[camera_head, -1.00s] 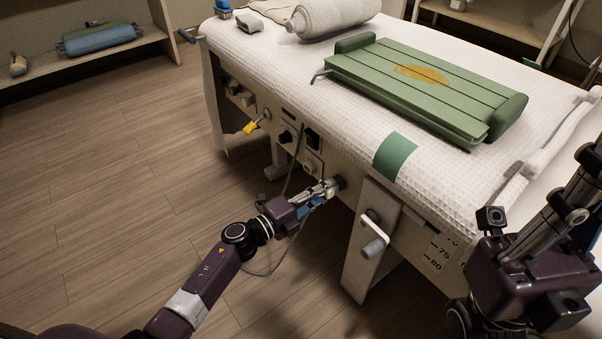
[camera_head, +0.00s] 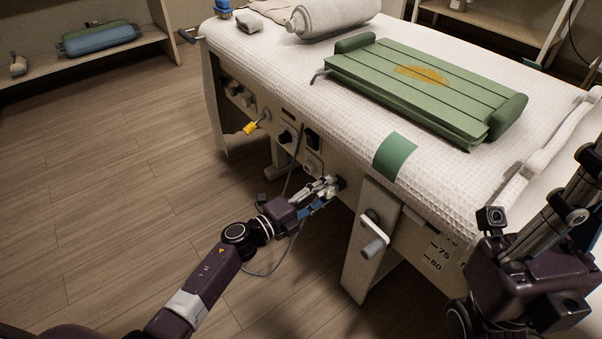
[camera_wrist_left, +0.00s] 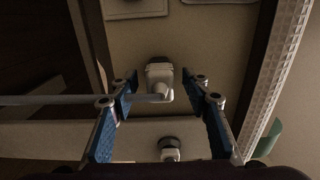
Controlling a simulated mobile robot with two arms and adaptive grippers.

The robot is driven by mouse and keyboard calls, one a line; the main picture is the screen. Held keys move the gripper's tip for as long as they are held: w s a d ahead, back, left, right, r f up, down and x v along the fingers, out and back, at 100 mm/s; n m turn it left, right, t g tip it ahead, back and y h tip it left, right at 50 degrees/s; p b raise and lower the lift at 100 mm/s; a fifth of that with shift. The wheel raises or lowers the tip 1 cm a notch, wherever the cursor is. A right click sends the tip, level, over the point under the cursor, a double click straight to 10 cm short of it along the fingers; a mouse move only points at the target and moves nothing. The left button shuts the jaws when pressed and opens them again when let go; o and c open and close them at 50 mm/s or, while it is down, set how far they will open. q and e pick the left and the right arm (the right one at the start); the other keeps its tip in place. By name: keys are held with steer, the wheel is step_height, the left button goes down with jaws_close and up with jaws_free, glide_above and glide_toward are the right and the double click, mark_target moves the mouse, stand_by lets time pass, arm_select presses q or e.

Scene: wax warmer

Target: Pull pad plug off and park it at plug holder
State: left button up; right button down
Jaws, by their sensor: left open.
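The pad plug (camera_wrist_left: 160,80) is a pale plug with a grey cable running off to the left. Its dark end meets the beige panel in the left wrist view. My left gripper (camera_head: 327,190) is open at the table's front panel. In the left wrist view its blue finger pads (camera_wrist_left: 163,110) stand either side of the plug, apart from it. A second pale fitting with a dark cap (camera_wrist_left: 170,148) sits nearer; I cannot tell whether it is the plug holder. My right gripper (camera_head: 570,215) is raised at the right; its fingertips are not clear.
The treatment table (camera_head: 260,60) carries a green folded pad (camera_head: 390,85) and a white roll (camera_head: 335,15). A yellow tag (camera_head: 250,128) hangs on the front panel. A crank handle (camera_head: 374,235) sticks out right of my left gripper. The floor at left is clear.

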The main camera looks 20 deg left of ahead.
arm_select(q)
steer(key=shift+s+a, duration=0.1)
steer(key=shift+s, duration=0.05)
steer(key=shift+p+v, duration=0.55)
steer(key=shift+v, duration=1.55)
steer(key=shift+s+a, duration=0.1)
glide_toward(318, 195)
steer(key=v, duration=0.4)
steer(key=shift+f, duration=0.1)
steer(key=shift+a, duration=0.1)
